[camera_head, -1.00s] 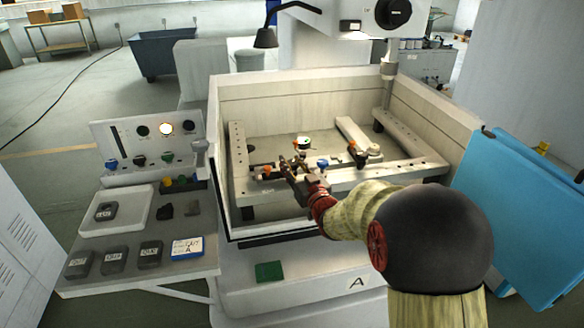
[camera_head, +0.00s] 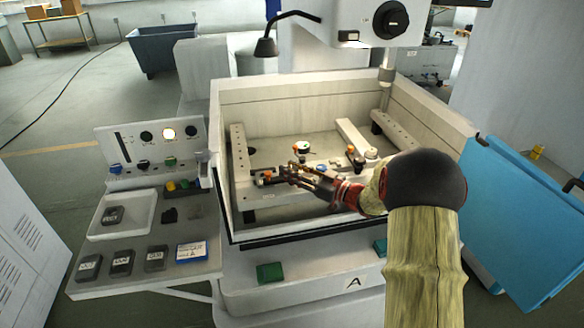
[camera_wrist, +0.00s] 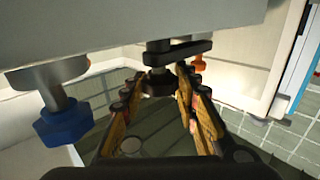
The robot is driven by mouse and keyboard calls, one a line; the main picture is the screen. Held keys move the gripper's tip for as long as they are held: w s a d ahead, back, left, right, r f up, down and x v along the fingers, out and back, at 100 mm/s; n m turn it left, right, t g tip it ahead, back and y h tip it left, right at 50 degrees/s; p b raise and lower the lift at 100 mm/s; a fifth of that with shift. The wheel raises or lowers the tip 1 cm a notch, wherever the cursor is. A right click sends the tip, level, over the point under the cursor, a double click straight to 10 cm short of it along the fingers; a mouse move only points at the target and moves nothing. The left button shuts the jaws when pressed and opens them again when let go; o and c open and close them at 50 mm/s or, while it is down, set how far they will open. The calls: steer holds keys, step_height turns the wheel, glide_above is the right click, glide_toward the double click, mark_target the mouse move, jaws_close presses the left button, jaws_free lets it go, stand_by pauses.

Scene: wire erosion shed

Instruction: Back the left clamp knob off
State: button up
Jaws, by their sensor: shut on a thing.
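My gripper (camera_head: 291,172) reaches from the right into the open machine tank, at the left part of the front rail. In the wrist view my gripper (camera_wrist: 161,84) has its fingers closed around a dark knob (camera_wrist: 158,83), under a black clamp arm (camera_wrist: 178,52). This looks like the left clamp's knob; the fingers hide most of it in the head view. A blue knob (camera_wrist: 62,120) hangs apart from the fingers in the wrist view. An orange knob (camera_wrist: 199,62) shows just beyond them.
The tank's front wall (camera_head: 300,229) lies below my forearm. A light bar (camera_head: 354,136) and a right rail (camera_head: 400,131) stand inside. A control panel (camera_head: 152,150) and a shelf with dark blocks (camera_head: 120,262) are at the left. A blue panel (camera_head: 520,215) stands at the right.

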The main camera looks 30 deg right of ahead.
steer(key=shift+r, duration=0.2)
steer(key=o, duration=0.9)
steer(key=shift+f, duration=0.1)
steer(key=v, duration=1.2)
steer(key=shift+w+d, duration=0.1)
steer(key=shift+d, duration=0.05)
